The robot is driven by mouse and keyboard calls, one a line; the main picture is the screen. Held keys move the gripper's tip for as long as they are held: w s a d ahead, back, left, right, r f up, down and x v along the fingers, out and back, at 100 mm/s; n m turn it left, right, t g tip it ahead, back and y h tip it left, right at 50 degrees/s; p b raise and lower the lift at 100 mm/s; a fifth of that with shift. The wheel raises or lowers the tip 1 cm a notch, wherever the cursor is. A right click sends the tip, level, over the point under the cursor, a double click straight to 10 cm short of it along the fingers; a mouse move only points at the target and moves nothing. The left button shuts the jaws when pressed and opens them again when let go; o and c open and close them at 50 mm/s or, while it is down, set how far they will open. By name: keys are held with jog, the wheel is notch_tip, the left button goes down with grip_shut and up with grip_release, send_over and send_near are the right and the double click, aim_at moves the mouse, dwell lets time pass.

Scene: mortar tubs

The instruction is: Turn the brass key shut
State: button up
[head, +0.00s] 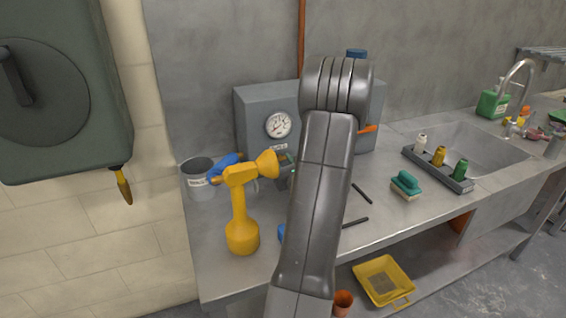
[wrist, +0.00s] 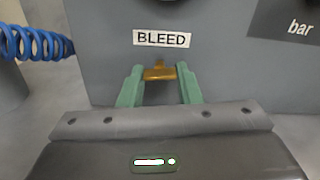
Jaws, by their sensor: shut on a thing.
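The brass key (wrist: 158,72) shows in the wrist view under the BLEED label (wrist: 162,39), on the face of a grey box. My gripper (wrist: 160,80) has its two green fingers on either side of the key and is shut on it. The key's wide part lies level between the fingertips. In the head view my arm covers much of the grey box (head: 252,108), and the key is hidden. A little of my gripper shows there left of the arm, low against the box front.
A pressure gauge (head: 278,125) is on the box. A blue coiled hose (wrist: 35,42) is at left in the wrist view.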

jog(key=shift+f+m+b, duration=0.1)
jog(key=shift+m+b, duration=0.3)
jog(key=shift+b, duration=0.05)
jog(key=shift+m, duration=0.5)
jog(key=o, duration=1)
jog(key=shift+s, duration=0.1)
jog(key=b+v, duration=0.2)
jog(key=v, duration=1.1)
jog(key=shift+s+d, duration=0.15)
jog(key=shift+s, duration=0.2)
